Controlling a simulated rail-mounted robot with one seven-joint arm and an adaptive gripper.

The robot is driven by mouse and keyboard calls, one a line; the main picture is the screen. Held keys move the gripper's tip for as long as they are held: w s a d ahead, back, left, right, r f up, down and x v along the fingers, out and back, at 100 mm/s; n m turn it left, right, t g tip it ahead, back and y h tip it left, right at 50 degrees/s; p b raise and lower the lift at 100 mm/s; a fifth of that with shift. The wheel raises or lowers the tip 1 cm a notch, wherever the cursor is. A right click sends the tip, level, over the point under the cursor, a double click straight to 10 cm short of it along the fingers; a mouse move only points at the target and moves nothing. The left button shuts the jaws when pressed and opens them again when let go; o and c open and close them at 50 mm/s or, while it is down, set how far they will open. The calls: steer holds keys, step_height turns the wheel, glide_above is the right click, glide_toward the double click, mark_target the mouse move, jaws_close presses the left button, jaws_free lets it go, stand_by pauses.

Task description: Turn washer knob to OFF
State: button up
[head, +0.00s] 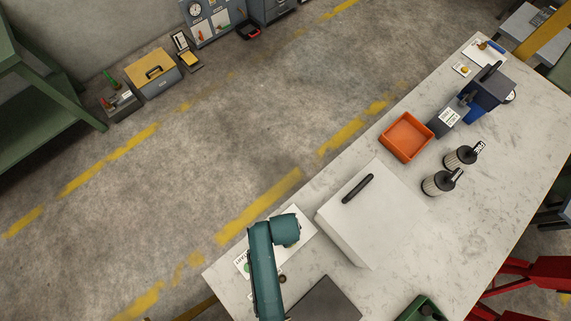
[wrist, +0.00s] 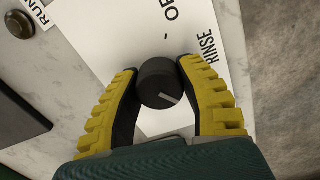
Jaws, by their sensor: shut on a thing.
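The washer knob (wrist: 158,86) is a round black dial with a short white pointer line on its lower right part. It stands on a white panel (wrist: 105,30) lettered "OF..." above the knob and "RINSE" to its upper right; the first label is cut off by the frame edge. A small tick sits above the knob, and the pointer is not in line with it. My gripper (wrist: 158,68) has its yellow-backed fingers on both sides of the knob and is shut on it. In the head view my arm hides the knob; the panel (head: 304,222) shows partly.
Another dark round knob (wrist: 19,24) beside a "RUN" label sits at upper left in the wrist view. A dark flat slab (head: 323,300) and a large white box with a black handle (head: 385,225) flank my arm. An orange tray (head: 407,137) stands farther back.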

steer(key=shift+n+p, duration=0.4)
steer(key=shift+n, duration=0.1)
steer(key=n+p, duration=0.2)
steer(key=n, duration=0.1)
steer(key=shift+n, duration=0.4)
steer(key=n+p, duration=0.2)
steer(key=n, duration=0.4)
steer(key=n+p, duration=0.1)
steer(key=n, duration=0.4)
steer(key=shift+n, duration=0.4)
steer(key=n+p, duration=0.1)
steer(key=n, duration=0.4)
steer(key=shift+n, duration=0.3)
steer(key=o, duration=1.2)
steer(key=shift+a, duration=0.1)
